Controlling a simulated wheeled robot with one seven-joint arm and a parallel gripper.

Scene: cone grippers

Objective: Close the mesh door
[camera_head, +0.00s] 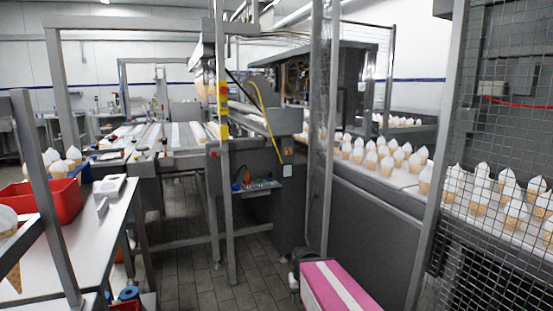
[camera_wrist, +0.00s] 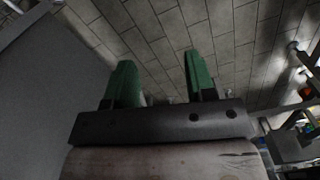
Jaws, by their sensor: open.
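A mesh door or panel (camera_head: 490,62) with a grey metal frame stands at the right in the head view. Its left frame edge is apart from the upright grey post (camera_head: 323,130), and a wide gap between them shows the white conveyor (camera_head: 345,172) with cones. The lower and right parts of the mesh run out of the picture. My gripper (camera_wrist: 158,62) shows in the wrist view with two green fingers, spread apart and empty, above the tiled floor. The mesh door does not clearly show in the wrist view, and I see no contact with it.
A table (camera_head: 92,225) with a red bin (camera_head: 45,203) and several white-topped cones stands at the left. A machine with a control box (camera_head: 255,185) stands in the middle. Bare tiled floor (camera_head: 190,255) lies between them. A grey surface fills the wrist view's left side.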

